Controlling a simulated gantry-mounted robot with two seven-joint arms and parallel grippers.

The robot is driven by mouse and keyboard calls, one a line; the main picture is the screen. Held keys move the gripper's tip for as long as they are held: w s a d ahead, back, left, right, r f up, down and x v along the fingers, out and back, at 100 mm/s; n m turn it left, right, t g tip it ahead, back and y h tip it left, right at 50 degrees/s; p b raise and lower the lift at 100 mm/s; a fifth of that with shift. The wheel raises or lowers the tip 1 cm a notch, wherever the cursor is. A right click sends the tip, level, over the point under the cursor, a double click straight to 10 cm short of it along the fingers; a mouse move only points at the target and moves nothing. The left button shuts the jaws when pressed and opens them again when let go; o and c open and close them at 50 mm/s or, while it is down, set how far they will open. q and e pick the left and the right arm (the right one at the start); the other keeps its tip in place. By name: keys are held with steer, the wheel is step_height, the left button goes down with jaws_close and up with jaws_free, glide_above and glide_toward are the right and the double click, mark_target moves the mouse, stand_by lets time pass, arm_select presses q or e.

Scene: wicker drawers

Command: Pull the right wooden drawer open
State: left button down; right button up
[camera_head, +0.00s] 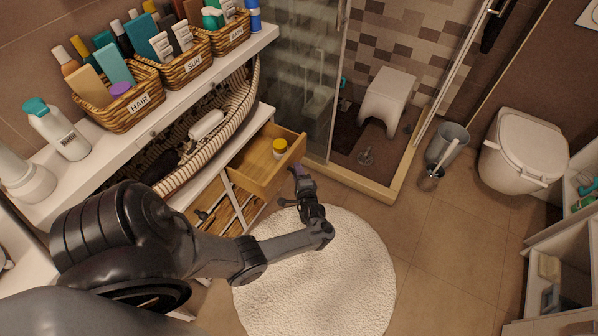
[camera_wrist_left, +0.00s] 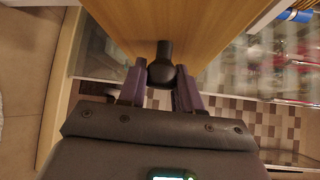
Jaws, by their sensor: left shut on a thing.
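The right wooden drawer (camera_head: 256,163) is pulled out of the cabinet under the white shelf in the head view, with its inside showing. My left gripper (camera_head: 298,174) is at the drawer's outer front. In the left wrist view, the purple fingers of the left gripper (camera_wrist_left: 160,84) are shut on a dark round knob (camera_wrist_left: 161,66) on the wooden drawer front (camera_wrist_left: 170,22). My right gripper is not in view.
A round white rug (camera_head: 330,270) lies on the tiled floor below the drawer. The shower's raised edge (camera_head: 350,184) and glass panel (camera_head: 300,70) are just right of the drawer. Wicker baskets (camera_head: 125,108) with bottles stand on the white shelf above.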

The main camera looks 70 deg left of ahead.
arm_select(q)
steer(key=c, duration=0.8)
jaws_free()
steer(key=shift+p+v, duration=1.7)
steer(key=shift+v, duration=3.65)
